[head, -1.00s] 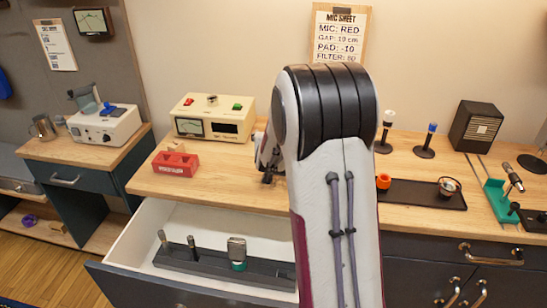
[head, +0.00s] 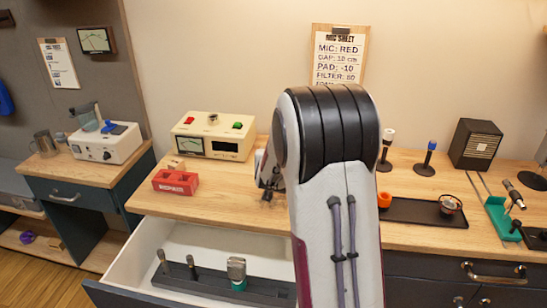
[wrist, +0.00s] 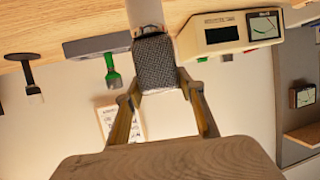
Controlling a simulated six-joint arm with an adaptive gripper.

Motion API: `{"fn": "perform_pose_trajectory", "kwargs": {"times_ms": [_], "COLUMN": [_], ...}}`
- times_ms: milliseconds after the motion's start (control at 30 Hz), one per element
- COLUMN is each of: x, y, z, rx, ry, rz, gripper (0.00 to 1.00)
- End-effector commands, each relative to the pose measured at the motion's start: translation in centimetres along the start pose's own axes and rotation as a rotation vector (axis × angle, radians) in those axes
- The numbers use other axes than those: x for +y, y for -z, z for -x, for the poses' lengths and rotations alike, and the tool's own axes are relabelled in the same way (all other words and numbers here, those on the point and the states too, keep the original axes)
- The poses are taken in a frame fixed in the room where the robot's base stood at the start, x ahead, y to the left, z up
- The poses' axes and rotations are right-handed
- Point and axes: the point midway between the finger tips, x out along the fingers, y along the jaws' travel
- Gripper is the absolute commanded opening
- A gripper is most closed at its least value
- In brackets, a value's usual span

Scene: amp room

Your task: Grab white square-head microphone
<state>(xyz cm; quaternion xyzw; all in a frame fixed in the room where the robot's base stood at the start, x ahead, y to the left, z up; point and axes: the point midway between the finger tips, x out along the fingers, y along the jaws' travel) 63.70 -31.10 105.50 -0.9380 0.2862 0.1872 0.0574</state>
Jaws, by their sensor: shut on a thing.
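My gripper (wrist: 161,97) has its two fingers closed on the sides of a square-head microphone (wrist: 156,62) with a grey mesh grille, in the middle of the wrist view. Its far end lies toward the worktop edge and is small and unclear. In the head view, my gripper (head: 268,193) is over the worktop, left of my arm and mostly hidden by it; the held microphone cannot be made out there. Another square silver-headed microphone with a green band (head: 237,268) stands in a dark rack (head: 205,282) inside the open drawer.
A cream meter box (head: 212,136) and a red REPAIR box (head: 175,182) stand left of my gripper. The open drawer (head: 150,248) juts out below. A dark tray (head: 415,211), two stands and a black speaker (head: 475,143) are to the right.

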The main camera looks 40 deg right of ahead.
Motion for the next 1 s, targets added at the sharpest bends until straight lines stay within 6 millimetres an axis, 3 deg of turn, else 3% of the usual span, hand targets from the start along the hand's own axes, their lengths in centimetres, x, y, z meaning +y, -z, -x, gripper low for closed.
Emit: {"fn": "perform_pose_trajectory", "kwargs": {"times_ms": [533, 1000], "x": [0.0, 0.0], "y": [6.8, 8.8], "z": [2.8, 3.6], "rx": [0.008, 0.005], "ry": [0.0, -0.001], "rz": [-0.002, 0.0], "gripper": [0.0, 0.0]}}
